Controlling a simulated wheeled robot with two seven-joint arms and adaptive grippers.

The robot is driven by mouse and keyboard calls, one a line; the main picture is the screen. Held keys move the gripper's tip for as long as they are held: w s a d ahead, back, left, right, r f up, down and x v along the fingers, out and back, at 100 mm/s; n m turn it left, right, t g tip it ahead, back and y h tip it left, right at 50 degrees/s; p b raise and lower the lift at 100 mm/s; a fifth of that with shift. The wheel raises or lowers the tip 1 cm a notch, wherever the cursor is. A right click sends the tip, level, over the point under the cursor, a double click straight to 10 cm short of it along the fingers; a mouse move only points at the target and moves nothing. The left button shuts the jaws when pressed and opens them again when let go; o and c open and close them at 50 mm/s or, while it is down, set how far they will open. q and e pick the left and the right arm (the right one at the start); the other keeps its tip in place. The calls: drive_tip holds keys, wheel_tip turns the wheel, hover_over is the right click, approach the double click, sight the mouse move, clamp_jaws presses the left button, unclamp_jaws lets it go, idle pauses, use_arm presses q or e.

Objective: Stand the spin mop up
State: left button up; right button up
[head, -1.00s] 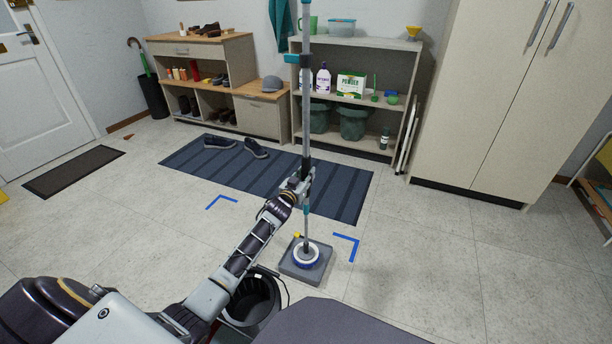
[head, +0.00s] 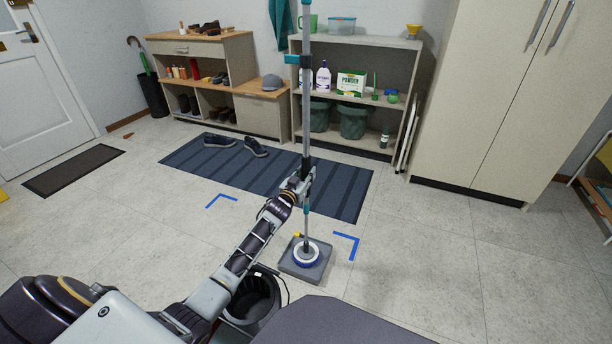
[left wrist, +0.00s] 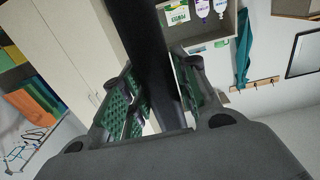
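The spin mop (head: 306,140) stands upright in the head view, its grey and teal pole rising past the top of the picture. Its round blue-and-white head (head: 306,254) is at the bottom, over a flat grey square base (head: 290,267) on the floor. My left gripper (head: 304,184) is at the pole's lower middle, with its fingers around it. In the left wrist view the dark pole (left wrist: 150,50) runs between the green-padded fingers (left wrist: 152,105), and they appear closed on it. My right gripper is not in view.
Blue corner marks (head: 347,243) lie on the floor beside the base. A dark bucket (head: 252,298) stands close by my left arm. A striped mat (head: 330,190) with shoes lies behind. Shelves (head: 405,70) and a tall cabinet (head: 490,100) line the back. Floor at right is clear.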

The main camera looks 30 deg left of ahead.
use_arm(q)
drive_tip(key=o, duration=0.4)
drive_tip(key=shift+c, duration=0.2)
drive_tip(key=shift+f, duration=0.3)
drive_tip(key=shift+s, duration=0.1)
drive_tip(key=shift+s, duration=0.15)
drive_tip(key=s, duration=1.1)
drive_tip(key=shift+s+d+r, duration=0.15)
drive_tip(key=shift+s+r, duration=0.1)
idle(0.6)
